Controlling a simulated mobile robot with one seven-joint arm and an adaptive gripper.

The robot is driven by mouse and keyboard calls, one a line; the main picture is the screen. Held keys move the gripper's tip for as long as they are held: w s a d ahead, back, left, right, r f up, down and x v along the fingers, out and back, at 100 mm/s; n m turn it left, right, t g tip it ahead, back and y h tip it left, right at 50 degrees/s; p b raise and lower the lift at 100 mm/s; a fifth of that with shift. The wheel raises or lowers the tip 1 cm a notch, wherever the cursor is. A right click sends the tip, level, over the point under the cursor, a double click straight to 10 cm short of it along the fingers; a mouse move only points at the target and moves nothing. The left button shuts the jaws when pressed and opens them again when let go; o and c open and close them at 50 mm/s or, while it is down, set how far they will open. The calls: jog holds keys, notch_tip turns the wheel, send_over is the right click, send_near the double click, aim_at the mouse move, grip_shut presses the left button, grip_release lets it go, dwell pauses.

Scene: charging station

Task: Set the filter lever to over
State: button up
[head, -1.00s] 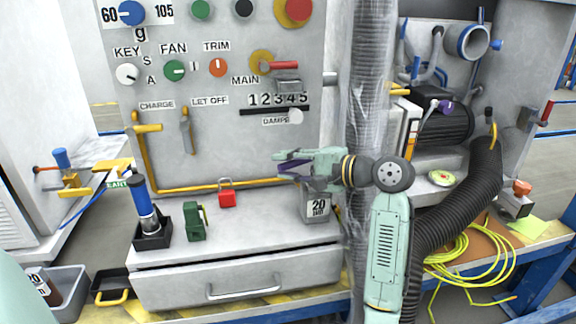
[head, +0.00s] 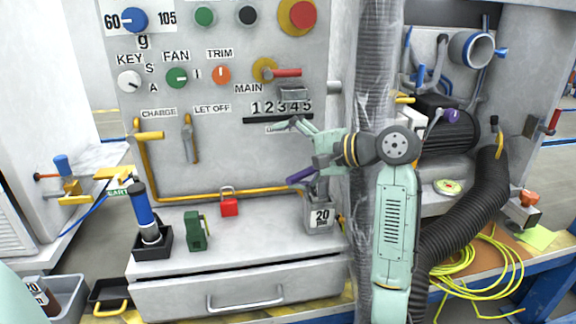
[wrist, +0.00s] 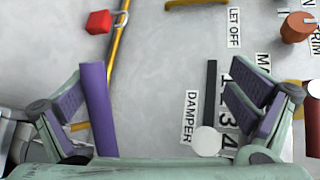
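I see no label reading "filter" or "over", so I cannot tell which part is the filter lever. My gripper (head: 292,152) is in front of the grey panel, below the DAMPER slot (head: 278,120). In the wrist view my gripper (wrist: 170,105) is open, its purple-padded fingers wide apart with nothing held. The white damper knob (wrist: 208,141) shows between the fingers, nearer the right one; whether they touch it I cannot tell. In the head view my gripper hides the knob.
A clear wrapped column (head: 370,70) and black hose (head: 460,215) are at the right. A yellow pipe (head: 215,197) runs along the panel.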

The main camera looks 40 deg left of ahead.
jog(key=shift+t+y, duration=0.3)
jog(key=shift+y, duration=0.5)
jog(key=r, duration=0.4)
jog(key=d+r, duration=0.1)
jog(key=shift+w+r, duration=0.4)
jog(key=shift+h, duration=0.9)
jog(key=f, duration=0.2)
jog(key=s+f, duration=0.1)
jog(key=f, duration=0.1)
jog(key=shift+d, duration=0.25)
jog(key=shift+c, duration=0.5)
jog(key=shift+w+d+r+p, duration=0.25)
jog(key=shift+d+p, duration=0.3)
jog(key=shift+d, duration=0.15)
jog(key=shift+w+d+r+p, duration=0.1)
jog(key=shift+w+d+p, duration=0.15)
jog(key=shift+d+p, duration=0.35)
jog(key=shift+v, duration=0.9)
jog(key=c, duration=0.9)
jog(key=shift+g, duration=0.4)
jog(key=shift+w+d+r+p, duration=0.1)
jog(key=shift+w+d+p, duration=0.35)
jog(key=shift+d+p, duration=0.55)
jog(key=shift+w+d+r+p, duration=0.1)
jog(key=shift+w+d+p, duration=0.45)
jog(key=shift+d, duration=0.75)
jog(key=shift+w+d+r+p, duration=0.15)
jog(key=shift+w+d+p, duration=0.15)
jog(key=shift+d+p, duration=0.7)
jog(key=shift+d, duration=0.1)
